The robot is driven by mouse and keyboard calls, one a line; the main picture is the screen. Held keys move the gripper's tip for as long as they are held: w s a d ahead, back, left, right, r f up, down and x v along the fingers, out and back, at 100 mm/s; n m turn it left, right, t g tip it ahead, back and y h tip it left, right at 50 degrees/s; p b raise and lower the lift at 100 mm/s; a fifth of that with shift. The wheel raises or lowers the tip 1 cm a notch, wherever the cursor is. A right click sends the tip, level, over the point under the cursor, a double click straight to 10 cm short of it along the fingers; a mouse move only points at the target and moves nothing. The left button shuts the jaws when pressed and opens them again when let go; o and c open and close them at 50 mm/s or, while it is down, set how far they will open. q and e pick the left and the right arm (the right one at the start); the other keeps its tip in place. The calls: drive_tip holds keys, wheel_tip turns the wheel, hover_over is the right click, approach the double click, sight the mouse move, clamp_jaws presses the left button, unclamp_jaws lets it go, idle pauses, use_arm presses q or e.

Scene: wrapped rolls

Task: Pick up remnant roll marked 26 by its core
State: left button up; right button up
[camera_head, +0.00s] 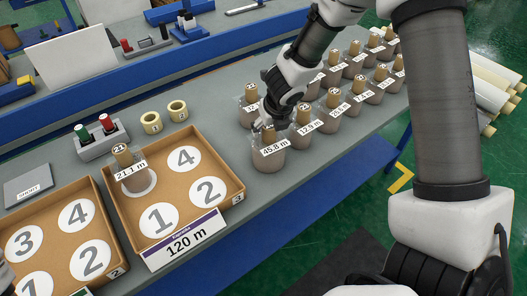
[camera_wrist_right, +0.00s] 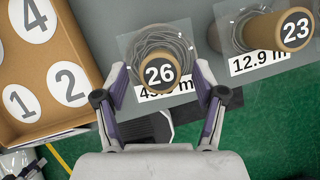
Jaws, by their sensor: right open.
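The remnant roll marked 26 (camera_wrist_right: 160,72) stands upright on the grey table, a grey wound roll in clear wrap with a tan core. In the head view this roll (camera_head: 268,160) carries a label reading 45.8 m. My right gripper (camera_head: 264,122) is over it, partly hiding its core. In the right wrist view my right gripper (camera_wrist_right: 160,85) is open, with one finger on each side of the core and visible gaps to both. Whether the fingertips are level with the core is hard to tell.
Roll 23 (camera_wrist_right: 295,30), labelled 12.9 m, stands close to the right. Several more rolls stand in rows behind. A tray (camera_head: 236,180) holds roll 21 (camera_head: 130,172) on one numbered spot; another tray (camera_head: 92,182) is at left. Two yellow rings (camera_head: 152,123) lie behind.

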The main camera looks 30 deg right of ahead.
drive_tip(key=x, duration=0.2)
drive_tip(key=shift+a+f+b, duration=0.1)
drive_tip(key=shift+f+b, duration=0.2)
drive_tip(key=shift+w, duration=0.1)
clamp_jaws()
drive_tip(key=shift+r, duration=0.1)
